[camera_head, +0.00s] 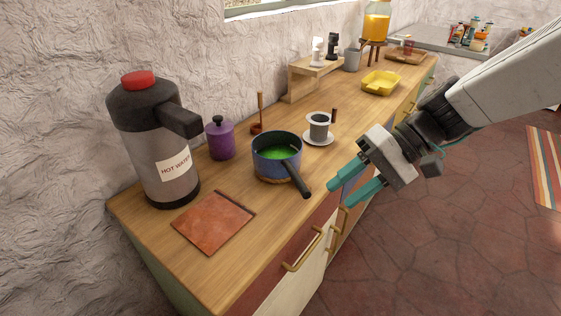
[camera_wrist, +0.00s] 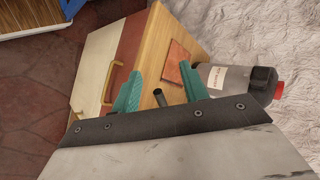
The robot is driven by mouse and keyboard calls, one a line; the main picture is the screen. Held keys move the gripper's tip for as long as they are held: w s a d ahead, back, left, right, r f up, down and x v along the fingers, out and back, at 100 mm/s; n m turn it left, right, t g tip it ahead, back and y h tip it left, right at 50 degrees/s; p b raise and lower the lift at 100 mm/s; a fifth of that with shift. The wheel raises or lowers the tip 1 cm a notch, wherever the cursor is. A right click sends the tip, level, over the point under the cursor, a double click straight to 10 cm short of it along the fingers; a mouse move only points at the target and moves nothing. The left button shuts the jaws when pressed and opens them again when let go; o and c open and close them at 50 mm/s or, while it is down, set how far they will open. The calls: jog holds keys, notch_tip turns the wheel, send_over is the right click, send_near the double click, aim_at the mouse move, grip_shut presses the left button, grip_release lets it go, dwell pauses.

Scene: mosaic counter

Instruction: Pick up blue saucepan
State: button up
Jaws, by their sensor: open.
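The blue saucepan (camera_head: 264,157) stands on the wooden counter in the head view, on a round wooden trivet, with green contents inside. Its dark handle (camera_head: 299,182) points toward the counter's front edge. My gripper (camera_head: 353,191) has teal fingers and is open and empty, to the right of the handle and beyond the counter's front edge. In the wrist view my gripper (camera_wrist: 158,95) shows its two fingers apart. A dark rod-like end (camera_wrist: 189,78) shows between or beside them, probably the pan handle; the pan's body is hidden there.
A hot water flask (camera_head: 155,140), a purple canister (camera_head: 220,138) and a terracotta tile (camera_head: 213,222) lie left of the pan. A grey cup on a saucer (camera_head: 319,129) stands just right of it. A yellow tray (camera_head: 380,83) is farther back. Brass drawer handles (camera_head: 303,250) jut from the front.

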jog(key=w+a+f+m+t+y, duration=0.1)
jog(key=w+a+f+y, duration=0.2)
jog(key=w, duration=0.4)
jog(key=m+t+y, duration=0.2)
jog(key=m+t, duration=0.1)
jog(key=t, duration=0.1)
send_near(286, 167)
jog(key=s+a+f, duration=0.1)
jog(key=a, duration=0.1)
jog(key=x, duration=0.8)
jog(key=shift+y, duration=0.3)
grip_shut()
